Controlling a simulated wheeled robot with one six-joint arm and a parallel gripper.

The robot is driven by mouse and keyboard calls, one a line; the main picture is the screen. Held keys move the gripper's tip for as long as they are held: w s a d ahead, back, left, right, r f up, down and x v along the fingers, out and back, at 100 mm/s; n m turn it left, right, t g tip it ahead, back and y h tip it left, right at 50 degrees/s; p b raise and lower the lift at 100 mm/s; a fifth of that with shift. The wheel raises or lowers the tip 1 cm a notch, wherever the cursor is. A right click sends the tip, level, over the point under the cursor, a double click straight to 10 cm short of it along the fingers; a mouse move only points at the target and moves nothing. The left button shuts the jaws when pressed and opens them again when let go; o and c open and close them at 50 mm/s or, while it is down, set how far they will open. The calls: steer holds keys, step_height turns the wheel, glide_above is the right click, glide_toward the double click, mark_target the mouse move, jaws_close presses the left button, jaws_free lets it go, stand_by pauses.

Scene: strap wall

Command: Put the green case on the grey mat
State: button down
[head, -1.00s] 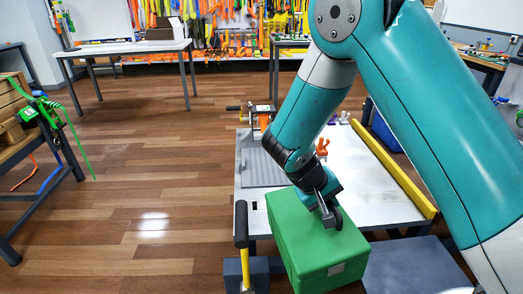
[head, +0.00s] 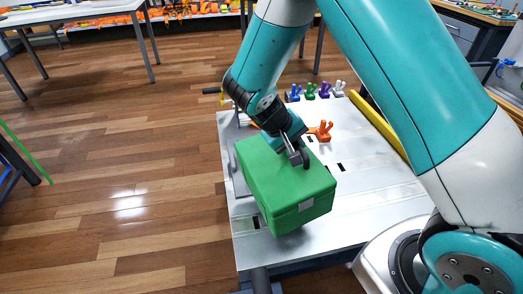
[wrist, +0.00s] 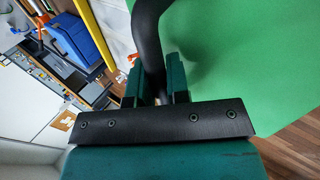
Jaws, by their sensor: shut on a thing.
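The green case (head: 285,185) hangs from my gripper (head: 298,153), which is shut on its dark handle. The case is a little tilted and looks held over the left part of the pale workbench (head: 370,205). The grey mat (head: 239,182) lies on that bench, mostly hidden behind the case; only a strip at its left shows. I cannot tell how high the case is above it. In the wrist view the jaws (wrist: 158,88) close around the dark handle (wrist: 150,40), with the green case (wrist: 240,60) filling the right side.
An orange clamp (head: 321,131) and several small coloured clamps (head: 318,90) stand toward the back of the bench. A yellow level (head: 380,125) lies along its right side. Wooden floor (head: 130,200) is open at the left.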

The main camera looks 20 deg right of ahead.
steer(key=shift+m, duration=0.3)
steer(key=w+d+r, duration=0.1)
steer(key=w+r, duration=0.1)
steer(key=w, duration=0.1)
steer(key=w+d+r, duration=0.1)
steer(key=w+r, duration=0.1)
steer(key=w, duration=0.2)
steer(key=w+d+r, duration=0.1)
steer(key=w+r, duration=0.1)
steer(key=w, duration=0.1)
steer(key=shift+w, duration=0.25)
steer(key=w+d+r+m+g+y+p, duration=0.1)
steer(key=w+d+r+m+p, duration=0.1)
steer(key=w+d+r+p, duration=0.35)
steer(key=w+a+f+b, duration=0.1)
steer(key=w+f+b, duration=0.1)
steer(key=f, duration=1.6)
steer(key=shift+w+a+f+y, duration=0.2)
steer(key=shift+w+a+y, duration=0.1)
steer(key=shift+w, duration=0.3)
steer(key=c, duration=1.1)
jaws_free()
steer(key=shift+f, duration=0.1)
